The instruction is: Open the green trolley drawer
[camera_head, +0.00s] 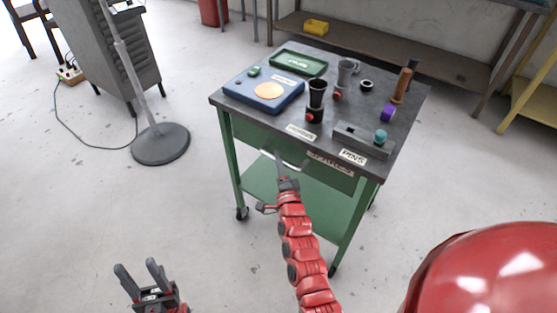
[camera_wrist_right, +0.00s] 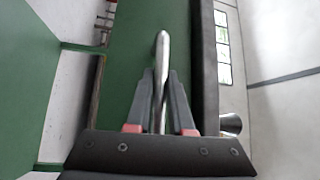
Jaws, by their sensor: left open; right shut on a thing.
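The green trolley (camera_head: 232,150) has a dark top, and its green drawer front (camera_head: 250,132) sits just under the top's front edge. I cannot tell whether the drawer stands slightly out. My right gripper (camera_head: 284,166) is at the drawer front, shut on the metal drawer handle (camera_head: 268,154). In the right wrist view the handle (camera_wrist_right: 161,60) runs between the two fingers (camera_wrist_right: 158,105), against the green drawer front (camera_wrist_right: 140,35). My left gripper (camera_head: 140,277) is open and empty, low at the left above the floor, away from the trolley.
On the trolley top stand a blue scale (camera_head: 262,92), a green tray (camera_head: 298,62), a black cup (camera_head: 316,98), a grey cup (camera_head: 346,72) and a grey pins holder (camera_head: 363,140). A stand with a round base (camera_head: 160,145) is at the left. The floor before the trolley is clear.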

